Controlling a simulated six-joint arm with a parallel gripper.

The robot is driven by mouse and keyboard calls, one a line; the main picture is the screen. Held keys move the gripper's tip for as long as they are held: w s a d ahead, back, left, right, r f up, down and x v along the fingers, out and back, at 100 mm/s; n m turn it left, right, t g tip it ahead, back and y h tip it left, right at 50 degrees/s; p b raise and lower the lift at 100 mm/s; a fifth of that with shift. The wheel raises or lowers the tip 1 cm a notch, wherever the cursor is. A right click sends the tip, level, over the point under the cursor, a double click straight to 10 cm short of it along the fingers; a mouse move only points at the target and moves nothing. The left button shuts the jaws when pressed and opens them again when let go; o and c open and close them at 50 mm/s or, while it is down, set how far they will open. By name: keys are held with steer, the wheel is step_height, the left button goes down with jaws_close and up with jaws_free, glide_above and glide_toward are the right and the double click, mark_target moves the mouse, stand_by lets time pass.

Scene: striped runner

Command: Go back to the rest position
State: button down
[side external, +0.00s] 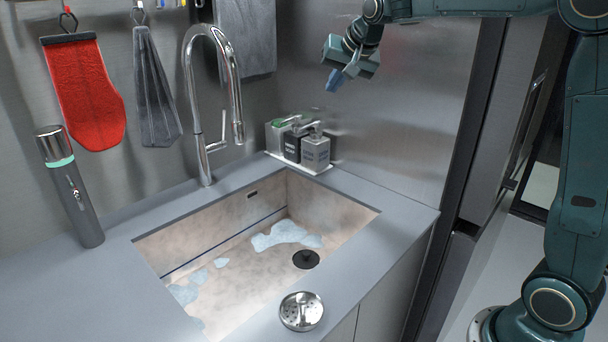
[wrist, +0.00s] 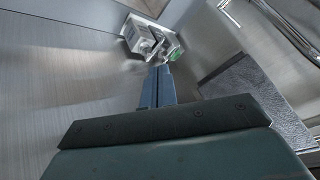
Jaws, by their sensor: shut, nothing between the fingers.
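My gripper (side external: 335,80) is at the top middle of the side external view, raised well above the counter and the sink in front of the steel wall. Its blue-grey fingers are together, with nothing between them. In the wrist view the shut fingers (wrist: 158,88) point toward the soap bottles. My gripper touches nothing that I can see.
A sink (side external: 225,277) with foam patches is set in the grey counter (side external: 105,272). A tall faucet (side external: 188,75) and soap bottles (side external: 316,152) stand behind it. A strainer (side external: 301,311) lies on the front rim. A dark cylinder (side external: 75,195) stands left. A red mitt (side external: 85,95) hangs.

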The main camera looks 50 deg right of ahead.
steer(key=s+a+n+y, duration=0.15)
steer(key=s+a, duration=0.25)
steer(key=s, duration=0.4)
steer(key=s+a+n+h, duration=0.1)
steer(key=s+a+n, duration=0.25)
steer(key=s, duration=0.55)
steer(key=s+a+f+n+g, duration=0.1)
steer(key=s+f, duration=0.3)
steer(key=s, duration=0.4)
steer(key=s+a+f+n+g+y, duration=0.1)
steer(key=s+a+f+n, duration=0.1)
steer(key=s+f, duration=0.3)
steer(key=s+a, duration=0.1)
steer(key=s, duration=0.2)
steer(key=shift+s+n, duration=0.2)
steer(key=shift+n, duration=0.2)
